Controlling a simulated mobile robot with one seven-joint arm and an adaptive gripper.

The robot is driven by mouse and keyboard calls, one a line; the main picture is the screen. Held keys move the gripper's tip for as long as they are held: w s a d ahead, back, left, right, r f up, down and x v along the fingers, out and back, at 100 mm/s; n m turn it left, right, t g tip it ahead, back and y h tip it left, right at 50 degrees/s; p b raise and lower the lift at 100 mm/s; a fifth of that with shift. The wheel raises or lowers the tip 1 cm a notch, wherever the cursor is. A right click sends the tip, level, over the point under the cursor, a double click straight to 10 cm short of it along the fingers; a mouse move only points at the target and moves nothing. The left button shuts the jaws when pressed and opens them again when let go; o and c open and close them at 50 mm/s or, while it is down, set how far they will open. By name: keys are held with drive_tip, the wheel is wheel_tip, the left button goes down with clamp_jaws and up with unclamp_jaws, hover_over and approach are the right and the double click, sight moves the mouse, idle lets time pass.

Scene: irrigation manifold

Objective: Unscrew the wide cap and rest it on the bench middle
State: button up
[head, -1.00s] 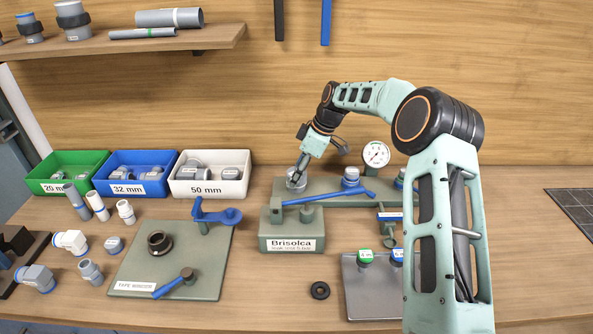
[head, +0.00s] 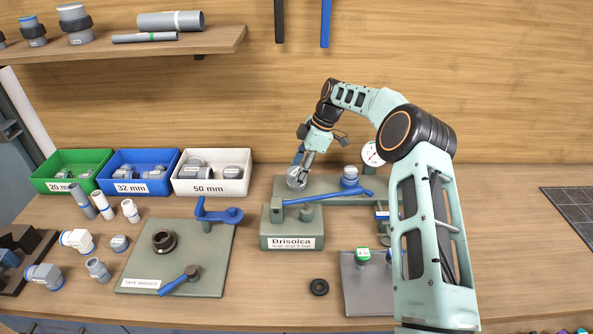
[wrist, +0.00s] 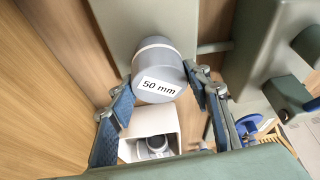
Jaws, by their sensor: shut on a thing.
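The wide grey cap (head: 297,181), labelled "50 mm", sits at the left end of the green manifold block (head: 330,187) in the head view. In the wrist view the cap (wrist: 158,72) fills the space between the two blue-padded fingers. My gripper (head: 300,172) is shut on the cap from above; in the wrist view my gripper (wrist: 162,88) has one finger on each side of it. Whether the cap's thread is free of its port is hidden. The bench middle (head: 250,275) is bare wood between the green plate and the grey tray.
A blue-handled lever (head: 325,198) on the Brisolca block (head: 290,236) lies in front of the cap. A blue-topped fitting (head: 349,177) and a dial gauge (head: 373,153) stand to its right. A black ring (head: 319,287) lies near the bench front. The white 50 mm bin (head: 210,187) is left.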

drive_tip(key=n+g+p, duration=0.1)
drive_tip(key=n+p, duration=0.1)
drive_tip(key=n, duration=0.1)
drive_tip(key=shift+d+f, duration=0.15)
drive_tip(key=shift+n, duration=0.3)
drive_tip(key=shift+s+f, duration=0.1)
drive_tip(key=o, duration=1.2)
drive_tip(key=shift+c, duration=0.2)
drive_tip(key=o, duration=0.4)
drive_tip(key=shift+o, duration=0.2)
drive_tip(key=shift+r, duration=0.2)
